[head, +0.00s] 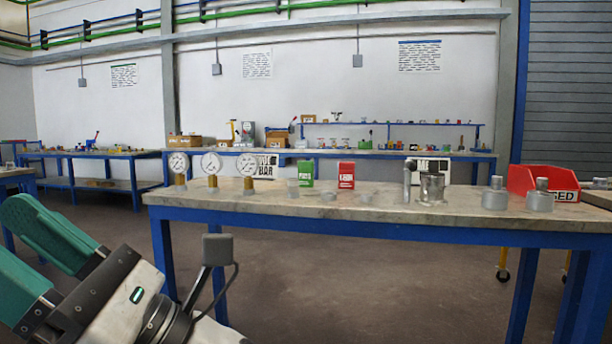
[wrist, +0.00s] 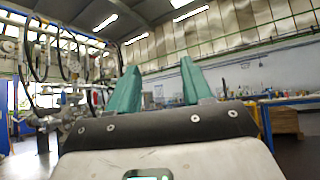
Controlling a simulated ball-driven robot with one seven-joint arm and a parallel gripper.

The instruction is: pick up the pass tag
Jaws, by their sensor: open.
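A green tag (head: 305,173) with white markings stands upright on the workbench (head: 420,212); it looks like the pass tag, though its lettering is too small to read. A similar red tag (head: 346,175) stands just to its right. My gripper (head: 14,240), with teal fingers, is at the lower left of the head view, well to the left of the bench and apart from both tags. The wrist view shows the fingers (wrist: 158,70) spread and empty, facing the far wall and ceiling. No tag is visible in the wrist view.
Several dial gauges (head: 212,164) stand left of the green tag. A metal flanged vessel (head: 431,188), weight-like metal pieces (head: 496,194) and a red bin (head: 540,182) are to the right. Low clear pieces (head: 328,197) lie in front of the tags. The floor before the bench is clear.

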